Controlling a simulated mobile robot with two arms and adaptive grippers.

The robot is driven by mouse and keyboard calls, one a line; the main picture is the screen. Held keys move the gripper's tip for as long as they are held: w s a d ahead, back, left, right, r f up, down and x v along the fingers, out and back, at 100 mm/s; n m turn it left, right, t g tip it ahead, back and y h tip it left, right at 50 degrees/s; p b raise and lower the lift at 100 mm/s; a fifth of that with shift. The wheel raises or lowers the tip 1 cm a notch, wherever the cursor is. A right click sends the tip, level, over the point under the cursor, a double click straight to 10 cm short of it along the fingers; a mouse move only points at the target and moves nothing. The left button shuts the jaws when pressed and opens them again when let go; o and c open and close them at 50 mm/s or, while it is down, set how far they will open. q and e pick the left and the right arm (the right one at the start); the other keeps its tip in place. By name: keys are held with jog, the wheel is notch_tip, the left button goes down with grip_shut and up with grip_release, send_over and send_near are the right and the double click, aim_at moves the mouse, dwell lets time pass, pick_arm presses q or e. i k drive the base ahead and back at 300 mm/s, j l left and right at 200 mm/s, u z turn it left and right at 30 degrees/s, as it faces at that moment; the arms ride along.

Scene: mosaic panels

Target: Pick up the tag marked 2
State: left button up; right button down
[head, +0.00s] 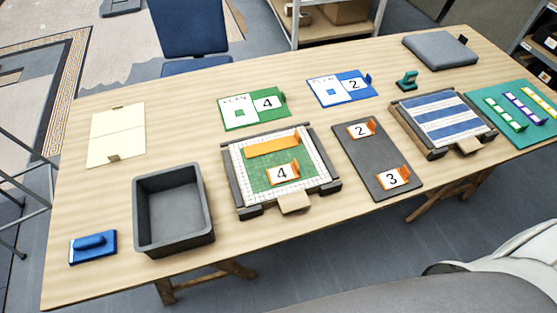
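The tag marked 2 (358,130) is a small white tag with an orange edge and an upright orange tab. It lies at the far end of a dark grey board (372,160). A similar tag marked 3 (393,178) lies at the near end of that board. Another, marked 4 (281,173), lies on the green and white mosaic panel (253,178). A blue plan card (326,92) farther back also bears a 2. Neither of my grippers is in view.
A green plan card (240,118) marked 4 lies behind the mosaic panel. A blue-striped panel (444,120) stands right of the dark board. An empty grey bin (174,243) and a blue tool (93,246) are at the left. The table's (110,201) front edge is clear.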

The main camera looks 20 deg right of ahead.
aim_at(357, 131)
jog(key=z, duration=1.25)
jog(key=l, duration=0.4)
jog(key=i+l+u, duration=0.1)
jog(key=l, duration=0.25)
